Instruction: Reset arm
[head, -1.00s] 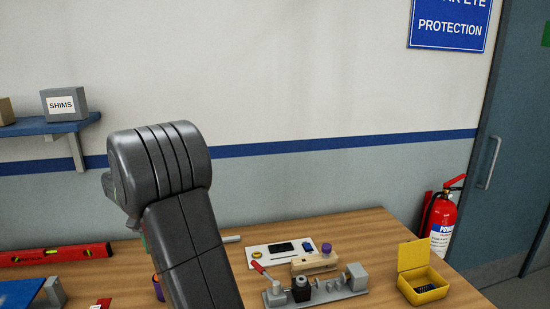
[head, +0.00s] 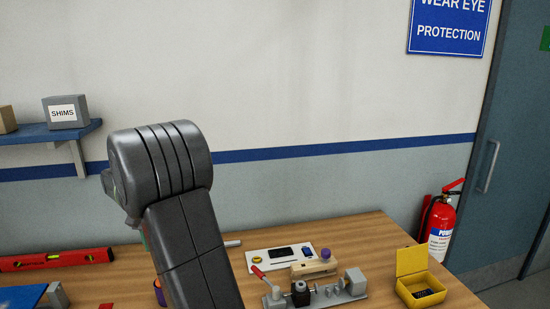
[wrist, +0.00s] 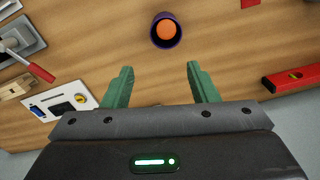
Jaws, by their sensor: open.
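My gripper (wrist: 160,80) shows in the wrist view with its two green fingers spread apart and nothing between them. It is above the wooden workbench (wrist: 225,45). A purple cup (wrist: 179,42) with an orange thing (wrist: 166,29) inside stands beyond the fingertips in the wrist view. In the head view my dark arm rises in the middle left, and my gripper is hidden behind it. Only a sliver of the cup (head: 160,295) shows beside the arm there.
A clamp fixture (head: 325,294), a white board (head: 262,260) and an open yellow box (head: 412,262) are on the bench at right. A red level (head: 55,259) lies at left. A blue shelf (head: 40,133) holds a SHIMS box (head: 65,112). A fire extinguisher (head: 440,225) stands by the door.

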